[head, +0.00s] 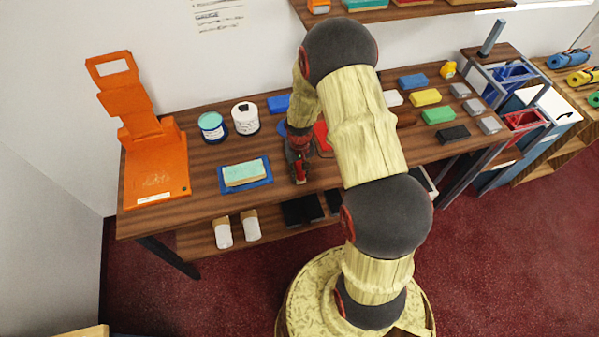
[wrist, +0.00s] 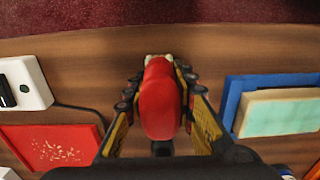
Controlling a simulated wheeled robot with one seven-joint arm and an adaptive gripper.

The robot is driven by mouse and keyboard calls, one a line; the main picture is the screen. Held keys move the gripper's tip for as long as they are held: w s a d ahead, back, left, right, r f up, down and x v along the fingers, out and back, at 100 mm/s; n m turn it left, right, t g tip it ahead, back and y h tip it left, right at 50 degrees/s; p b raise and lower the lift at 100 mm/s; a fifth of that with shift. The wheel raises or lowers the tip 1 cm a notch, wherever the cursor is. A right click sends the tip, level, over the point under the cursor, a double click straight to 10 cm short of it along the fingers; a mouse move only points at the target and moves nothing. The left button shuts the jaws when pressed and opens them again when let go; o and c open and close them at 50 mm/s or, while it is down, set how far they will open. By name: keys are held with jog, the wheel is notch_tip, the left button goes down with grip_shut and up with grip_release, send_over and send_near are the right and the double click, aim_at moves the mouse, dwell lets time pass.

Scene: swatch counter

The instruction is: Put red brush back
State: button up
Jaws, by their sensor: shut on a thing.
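My gripper (head: 298,168) is low over the wooden counter near its front edge, between a blue mat and a red mat. In the wrist view my gripper (wrist: 159,82) is shut on the red brush (wrist: 160,105), its fingers on both sides of it. The brush has a rounded red body and a pale end towards the counter's front edge. In the head view my arm and gripper hide much of the brush. I cannot tell whether it touches the counter. The red mat (wrist: 55,145), with pale specks, lies to the left in the wrist view.
The blue mat (head: 225,186) bears a pale green-topped block (head: 245,172). A white switch box (wrist: 24,84) with a cable sits near the red mat. Two tubs (head: 212,127) and an orange stand (head: 155,165) are left. Several coloured blocks (head: 426,97) lie right.

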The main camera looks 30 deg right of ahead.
jog(key=shift+r, duration=0.1)
jog(key=o, duration=1.1)
